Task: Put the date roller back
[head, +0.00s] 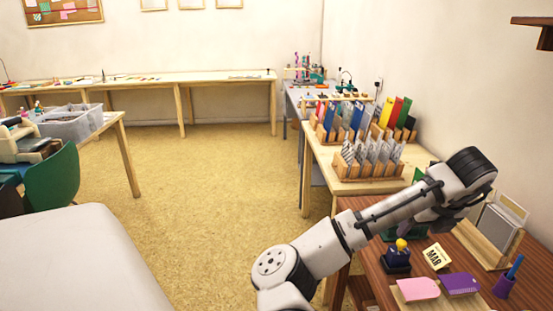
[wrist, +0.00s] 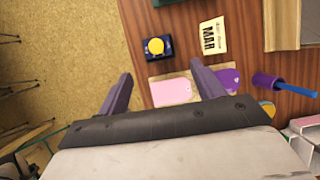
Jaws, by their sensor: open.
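A dark blue block with a round yellow knob (head: 397,260) stands upright on the brown desk in the head view. It also shows at the top of the wrist view. It may be the date roller, but I cannot tell for sure. A cream card marked MAR (head: 436,257) lies to its right. My gripper (wrist: 161,82) is open and empty in the wrist view, its two fingers wide apart. The blue block lies beyond the fingertips, apart from them.
Pink (head: 417,290) and purple (head: 460,284) flat pads lie at the desk's front. A purple cup with a blue pen (head: 504,286) stands right of them. A wooden tray (head: 478,243) is behind. Wooden racks of folders (head: 367,172) stand on the farther table.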

